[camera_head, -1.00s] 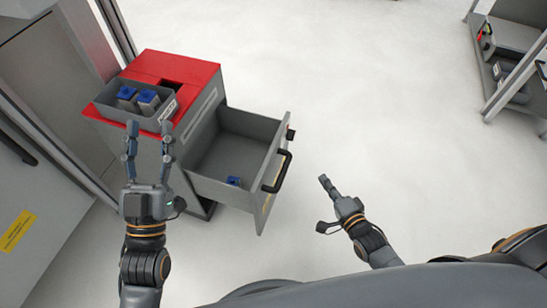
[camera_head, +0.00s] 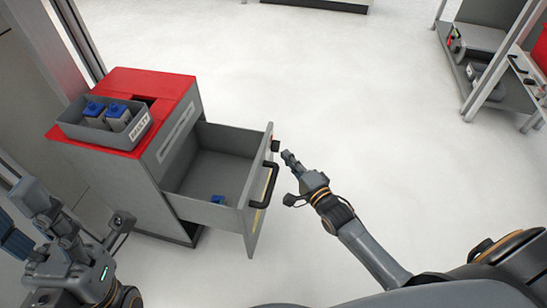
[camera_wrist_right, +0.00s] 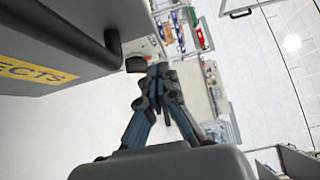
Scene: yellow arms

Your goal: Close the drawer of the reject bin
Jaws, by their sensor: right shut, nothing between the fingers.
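The reject bin (camera_head: 135,160) is a grey cabinet with a red top, at the left in the head view. Its drawer (camera_head: 250,222) is pulled open toward the right, with a black handle (camera_head: 265,186) on its front. A small blue item (camera_head: 217,199) lies inside the drawer. My right gripper (camera_head: 288,155) is shut and empty, just right of the drawer front near its far end; contact cannot be told. In the right wrist view the shut fingers (camera_wrist_right: 158,75) are beside the drawer front (camera_wrist_right: 50,45). My left gripper (camera_head: 45,215) is at the lower left, partly cut off, fingers apart.
A grey tray (camera_head: 72,131) marked "FAULTY" with blue-topped parts stands on the bin's red top. A metal-framed station (camera_head: 478,70) stands at the upper right.

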